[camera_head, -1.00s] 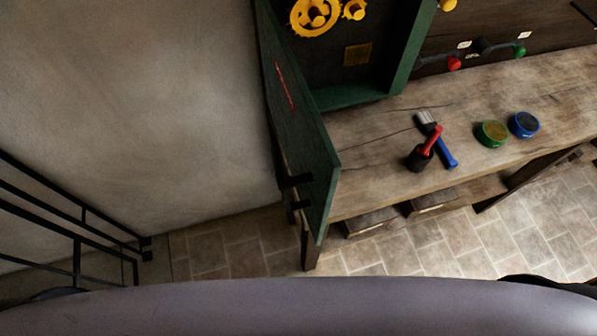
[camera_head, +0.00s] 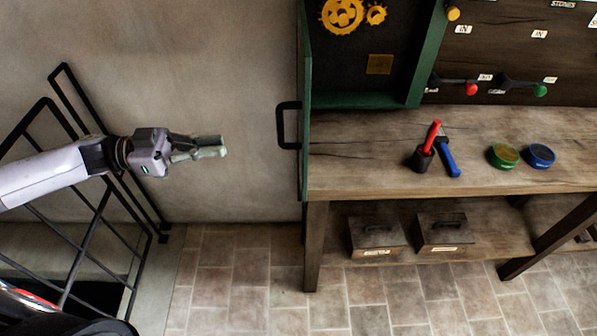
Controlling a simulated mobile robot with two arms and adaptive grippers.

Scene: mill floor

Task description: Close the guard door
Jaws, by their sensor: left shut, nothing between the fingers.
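The green guard door (camera_head: 305,120) stands open at the left side of the green cabinet frame (camera_head: 428,60). I see it nearly edge-on. Its black handle (camera_head: 283,125) sticks out to the left. Yellow gears (camera_head: 343,16) show inside the open cabinet. My left gripper (camera_head: 222,147) comes in from the left, is shut and empty, and appears left of the handle with a gap between them in the picture. My right gripper is not in view.
Black railing (camera_head: 100,215) stands at left. Two boxes sit below; floor in front is clear.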

